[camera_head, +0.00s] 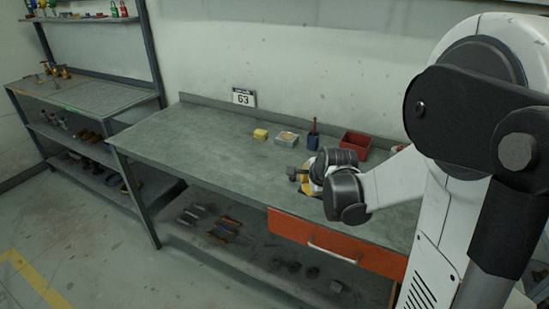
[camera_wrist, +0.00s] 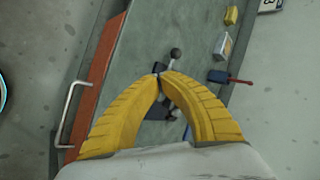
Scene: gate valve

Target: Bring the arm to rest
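My arm reaches over the workbench (camera_head: 190,135) in the head view. My gripper (camera_wrist: 161,74) has two yellow fingers that arch inward, with their tips together or nearly so in the wrist view. Only a little yellow of it shows in the head view, behind my dark wrist joint. A dark metal piece with a rounded grey knob (camera_wrist: 175,54) lies below and just beyond the fingertips. More of it shows between the fingers, and the fingers hide part of it. I see nothing clearly pinched between the tips. The piece also shows left of my gripper in the head view (camera_head: 293,173).
A yellow block (camera_head: 261,134), a grey box (camera_head: 286,139), a blue holder with a red tool (camera_head: 313,138) and a red bin (camera_head: 355,144) stand along the back. An orange drawer (camera_head: 335,243) is below the top. The bench's left part is clear.

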